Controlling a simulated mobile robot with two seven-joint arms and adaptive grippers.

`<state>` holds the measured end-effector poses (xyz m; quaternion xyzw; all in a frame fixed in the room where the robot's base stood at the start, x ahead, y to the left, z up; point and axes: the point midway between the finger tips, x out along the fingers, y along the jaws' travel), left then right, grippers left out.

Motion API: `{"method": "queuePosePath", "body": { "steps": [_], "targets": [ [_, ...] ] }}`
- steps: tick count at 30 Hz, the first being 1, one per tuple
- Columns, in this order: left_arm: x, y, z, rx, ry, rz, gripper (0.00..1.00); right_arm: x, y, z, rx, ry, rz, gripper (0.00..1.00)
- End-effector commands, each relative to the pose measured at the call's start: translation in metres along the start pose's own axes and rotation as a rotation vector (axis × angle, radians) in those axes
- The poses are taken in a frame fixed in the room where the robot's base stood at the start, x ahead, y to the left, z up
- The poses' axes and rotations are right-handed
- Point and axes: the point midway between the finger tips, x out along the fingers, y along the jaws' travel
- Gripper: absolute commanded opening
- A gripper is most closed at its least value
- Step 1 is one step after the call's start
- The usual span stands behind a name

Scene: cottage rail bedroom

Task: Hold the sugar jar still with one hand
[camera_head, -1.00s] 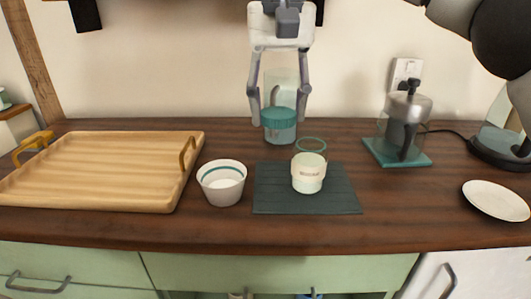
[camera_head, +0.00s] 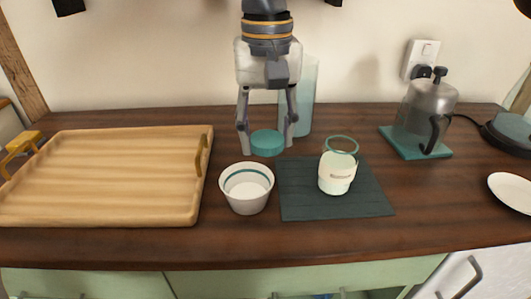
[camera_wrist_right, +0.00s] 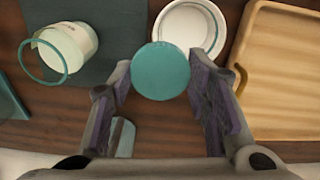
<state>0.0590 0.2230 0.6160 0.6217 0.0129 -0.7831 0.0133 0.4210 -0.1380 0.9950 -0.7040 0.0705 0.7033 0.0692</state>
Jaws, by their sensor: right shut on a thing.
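The jar (camera_head: 336,177), glass with pale contents, a small label and a teal rim, stands upright on the dark mat (camera_head: 300,203). Its label is too small to read. In the right wrist view the jar (camera_wrist_right: 72,42) is at upper left, apart from the fingers. My right gripper (camera_head: 267,143) is shut on a round teal lid (camera_head: 267,146), behind and left of the jar. The lid (camera_wrist_right: 160,72) also shows between the fingers in the right wrist view. I cannot tell its height above the counter. No gripper touches the jar. My left gripper is out of view.
A white bowl (camera_head: 247,202) stands between the jar and a wooden tray (camera_head: 95,175). A tall pale canister (camera_head: 305,95) stands behind my right gripper. A glass press pot (camera_head: 423,115) on a teal base and a white plate (camera_head: 513,190) are at right.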

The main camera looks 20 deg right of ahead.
Motion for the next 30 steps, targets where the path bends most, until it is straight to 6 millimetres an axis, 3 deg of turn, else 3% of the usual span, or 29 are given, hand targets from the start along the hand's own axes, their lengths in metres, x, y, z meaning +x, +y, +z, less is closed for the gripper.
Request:
{"method": "queuePosePath", "body": {
  "steps": [1,3,9,14,20,30],
  "targets": [
    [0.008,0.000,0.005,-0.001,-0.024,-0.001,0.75,0.016,-0.003,-0.016,0.004,-0.013,0.004,0.11],
    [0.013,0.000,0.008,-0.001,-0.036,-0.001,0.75,0.029,-0.006,-0.034,0.002,-0.014,0.005,0.11],
    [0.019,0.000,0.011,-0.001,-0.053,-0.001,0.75,0.060,-0.010,-0.062,-0.001,-0.005,0.003,0.11],
    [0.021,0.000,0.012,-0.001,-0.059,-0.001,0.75,0.070,-0.012,-0.072,-0.002,-0.003,0.002,0.11],
    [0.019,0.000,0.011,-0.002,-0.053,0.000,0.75,0.101,-0.012,-0.074,-0.002,0.001,0.002,0.11],
    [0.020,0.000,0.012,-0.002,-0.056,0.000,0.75,0.106,-0.012,-0.074,-0.002,0.000,0.001,0.11]
  ]
}}
